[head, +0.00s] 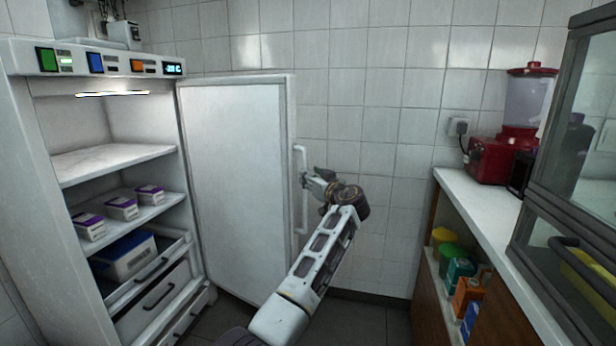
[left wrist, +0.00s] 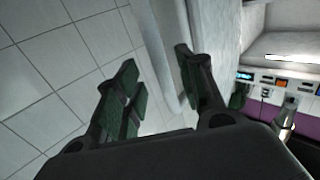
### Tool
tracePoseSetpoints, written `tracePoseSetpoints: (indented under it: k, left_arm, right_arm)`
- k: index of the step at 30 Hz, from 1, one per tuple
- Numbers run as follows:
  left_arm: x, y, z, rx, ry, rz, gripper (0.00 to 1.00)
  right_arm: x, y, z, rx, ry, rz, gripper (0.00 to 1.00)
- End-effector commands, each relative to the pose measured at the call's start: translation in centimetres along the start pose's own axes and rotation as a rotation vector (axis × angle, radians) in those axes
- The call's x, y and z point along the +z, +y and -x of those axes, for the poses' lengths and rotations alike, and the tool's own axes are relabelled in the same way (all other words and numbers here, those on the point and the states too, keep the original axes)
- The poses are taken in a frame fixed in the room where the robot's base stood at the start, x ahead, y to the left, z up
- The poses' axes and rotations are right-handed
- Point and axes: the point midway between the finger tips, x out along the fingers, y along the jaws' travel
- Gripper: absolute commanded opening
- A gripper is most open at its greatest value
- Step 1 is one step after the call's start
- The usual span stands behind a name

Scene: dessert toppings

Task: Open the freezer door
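The white freezer (head: 110,190) stands at the left in the head view. Its door (head: 235,190) is swung wide open, and the shelves inside are exposed. The door's white vertical handle (head: 301,215) is on its right edge. My left gripper (head: 310,178) is at the handle's middle. In the left wrist view, the two dark fingers of my left gripper (left wrist: 156,58) are spread apart, with the pale handle bar (left wrist: 168,75) showing between and beyond them. I cannot tell whether a finger touches the bar. My right gripper is in neither view.
Small purple-and-white boxes (head: 122,208) and a blue-lidded container (head: 125,254) are inside the freezer. At the right, a counter (head: 478,215) carries a red blender (head: 495,155), beside a glass-fronted cabinet (head: 575,130). Open floor (head: 365,318) lies between the door and the counter.

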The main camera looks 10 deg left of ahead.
Motion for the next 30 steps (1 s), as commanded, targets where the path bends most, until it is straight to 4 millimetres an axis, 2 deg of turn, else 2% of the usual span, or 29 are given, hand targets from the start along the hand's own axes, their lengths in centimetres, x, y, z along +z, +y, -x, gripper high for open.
tracePoseSetpoints:
  k: [10,23,30]
  left_arm:
    - [0.1,0.0,2.7,0.000,-0.001,0.001,0.39]
    - [0.0,0.0,3.2,-0.001,-0.001,0.000,0.39]
    - [0.4,-0.3,2.6,0.009,0.006,-0.017,0.09]
  right_arm:
    - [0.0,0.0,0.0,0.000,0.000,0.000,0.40]
    - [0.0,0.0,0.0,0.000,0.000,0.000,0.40]
    - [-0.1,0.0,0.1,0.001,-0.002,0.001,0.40]
